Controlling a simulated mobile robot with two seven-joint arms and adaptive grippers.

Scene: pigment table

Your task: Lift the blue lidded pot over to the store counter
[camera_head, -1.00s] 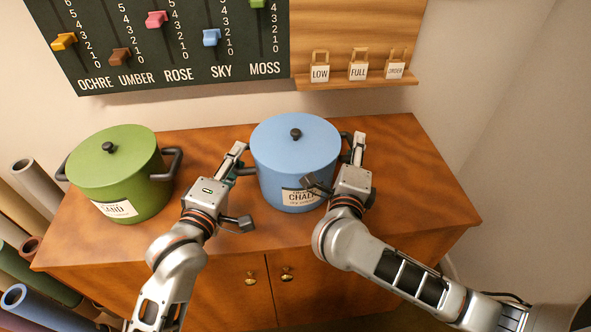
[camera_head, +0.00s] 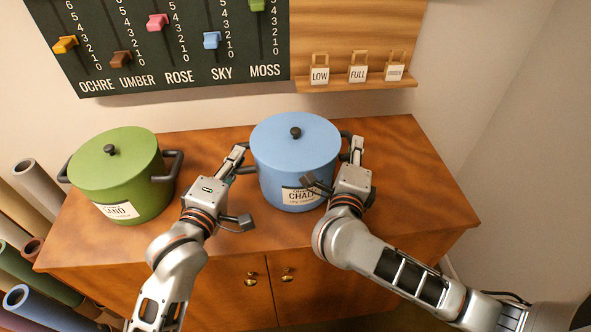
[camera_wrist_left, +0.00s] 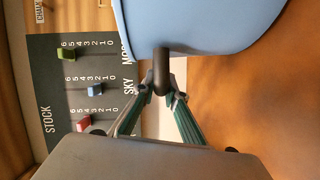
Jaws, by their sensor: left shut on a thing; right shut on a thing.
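The blue lidded pot (camera_head: 295,150) stands upright on the wooden cabinet top (camera_head: 420,180), with a black lid knob and a label reading CHALK. My left gripper (camera_head: 240,160) is at the pot's left handle. In the left wrist view its fingertips (camera_wrist_left: 163,92) are closed around the dark handle (camera_wrist_left: 162,70), beside the blue wall of the pot (camera_wrist_left: 195,25). My right gripper (camera_head: 352,150) is at the pot's right side, shut on the right handle (camera_head: 346,138), which it partly hides. I cannot tell whether the pot's base touches the wood.
A green lidded pot (camera_head: 118,180) stands to the left on the same top. A dark slider board (camera_head: 180,45) and a small shelf (camera_head: 355,84) with tags hang on the wall behind. Rolled tubes (camera_head: 35,270) stand at the lower left. The cabinet top's right end is clear.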

